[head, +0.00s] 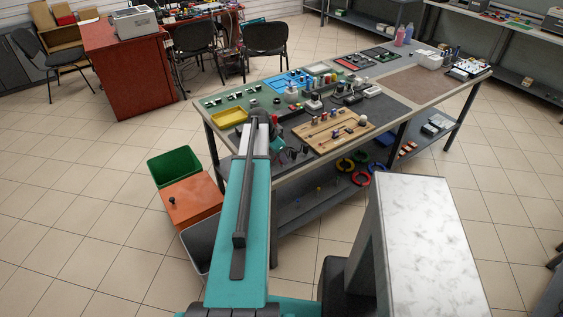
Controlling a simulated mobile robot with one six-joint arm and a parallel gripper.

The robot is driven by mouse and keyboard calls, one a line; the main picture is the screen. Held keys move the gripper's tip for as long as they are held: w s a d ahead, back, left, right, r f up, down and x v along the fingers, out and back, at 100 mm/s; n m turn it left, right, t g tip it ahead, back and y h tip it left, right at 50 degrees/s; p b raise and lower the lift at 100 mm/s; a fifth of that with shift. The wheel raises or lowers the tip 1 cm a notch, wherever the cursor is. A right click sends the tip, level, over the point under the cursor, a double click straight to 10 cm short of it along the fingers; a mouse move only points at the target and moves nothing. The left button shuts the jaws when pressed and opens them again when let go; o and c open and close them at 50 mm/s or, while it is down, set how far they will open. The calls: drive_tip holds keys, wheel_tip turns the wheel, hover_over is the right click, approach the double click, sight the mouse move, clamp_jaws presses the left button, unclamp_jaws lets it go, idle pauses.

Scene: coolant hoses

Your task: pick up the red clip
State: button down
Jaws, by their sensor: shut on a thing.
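My teal arm reaches forward to the near left edge of the workbench (385,147). My gripper (282,150) is at its far end, small and mostly hidden by the arm, low over the dark mat. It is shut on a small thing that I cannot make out. I cannot pick out the red clip for sure. Small dark curved pieces with reddish ends (303,151) lie just right of the gripper.
A wooden board with pegs (333,133) lies right of my gripper, and a yellow tray (229,118) to its left. Coloured rings (361,178) lie on the lower shelf. A green bin (174,167) and an orange box (192,203) stand on the floor left of the bench.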

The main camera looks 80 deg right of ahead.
drive_tip(key=shift+r+b, duration=0.75)
drive_tip(key=shift+r, duration=0.5)
drive_tip(key=s+a+r+b, duration=0.1)
drive_tip(key=a+b, duration=0.5)
drive_tip(key=a, duration=0.7)
drive_tip(key=shift+s, duration=0.5)
drive_tip(key=b, duration=0.3)
drive_tip(key=shift+d+b, duration=0.1)
drive_tip(key=shift+b, duration=0.3)
drive_tip(key=b, duration=0.6)
drive_tip(key=shift+s+a+r, duration=0.1)
drive_tip(key=shift+a, duration=0.1)
drive_tip(key=a+b, duration=0.1)
drive_tip(key=b, duration=0.6)
drive_tip(key=shift+a, duration=0.15)
drive_tip(key=shift+a+r+b, duration=0.1)
drive_tip(key=shift+a+b, duration=0.25)
drive_tip(key=shift+b, duration=0.65)
drive_tip(key=shift+s+a+r+b, duration=0.1)
drive_tip(key=shift+a+b, duration=0.1)
drive_tip(key=shift+b, duration=0.35)
drive_tip(key=shift+a+r, duration=0.1)
drive_tip(key=shift+r, duration=0.2)
